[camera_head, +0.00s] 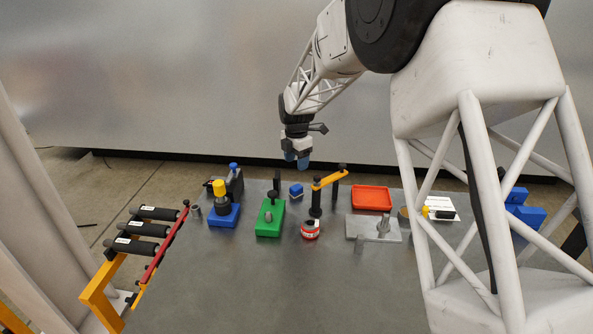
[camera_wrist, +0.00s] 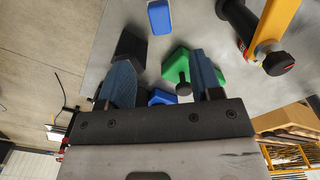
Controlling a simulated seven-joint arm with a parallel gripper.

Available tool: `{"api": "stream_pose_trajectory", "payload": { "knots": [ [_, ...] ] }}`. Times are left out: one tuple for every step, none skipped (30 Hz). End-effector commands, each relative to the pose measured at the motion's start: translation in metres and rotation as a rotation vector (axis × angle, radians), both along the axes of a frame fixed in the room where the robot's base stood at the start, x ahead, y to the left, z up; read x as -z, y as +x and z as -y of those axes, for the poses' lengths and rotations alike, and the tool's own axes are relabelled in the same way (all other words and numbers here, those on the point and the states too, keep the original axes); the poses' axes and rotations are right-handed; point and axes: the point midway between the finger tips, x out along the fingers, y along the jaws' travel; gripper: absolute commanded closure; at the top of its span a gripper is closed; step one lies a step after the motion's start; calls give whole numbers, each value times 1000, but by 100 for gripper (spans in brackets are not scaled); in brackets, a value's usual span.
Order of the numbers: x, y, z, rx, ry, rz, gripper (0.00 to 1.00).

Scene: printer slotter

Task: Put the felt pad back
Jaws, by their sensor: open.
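My gripper (camera_head: 298,158) hangs above the back of the grey table with its blue fingers pointing down. The wrist view shows the same gripper (camera_wrist: 163,78) open, with nothing held between its fingers. I cannot tell for certain which thing is the felt pad. A blue block also shows at the top of the wrist view (camera_wrist: 159,17), apart from the fingers. A green base (camera_head: 270,220) with a black knob stands left of the stand.
A blue base (camera_head: 224,216) with a yellow-topped post stands at left, near a roller rack (camera_head: 145,229). The front of the table (camera_head: 270,290) is clear.

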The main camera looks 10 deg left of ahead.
Motion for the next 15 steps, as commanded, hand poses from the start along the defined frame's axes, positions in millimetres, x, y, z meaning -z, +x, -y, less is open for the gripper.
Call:
{"api": "stream_pose_trajectory", "payload": {
  "knots": [
    [-4, 0, 0, 0, 1, 1, 41],
    [-7, 0, 0, 0, 1, 1, 41],
    [-9, 0, 0, 0, 1, 1, 41],
    [-10, 0, 0, 0, 1, 1, 41],
    [-11, 0, 0, 0, 0, 0, 41],
    [-12, 0, 0, 0, 0, 0, 41],
    [-13, 0, 0, 0, 0, 0, 41],
    [-14, 0, 0, 0, 0, 0, 41],
    [-14, 0, 0, 0, -1, -1, 41],
    [-14, 0, 0, 0, -1, -1, 41],
    [-14, 0, 0, 0, -1, -1, 41],
    [-14, 0, 0, 0, -1, -1, 41],
    [-14, 0, 0, 0, -1, -1, 41],
    [-14, 0, 0, 0, -1, -1, 41],
    [-14, 0, 0, 0, 0, 0, 41]
  ]
}}
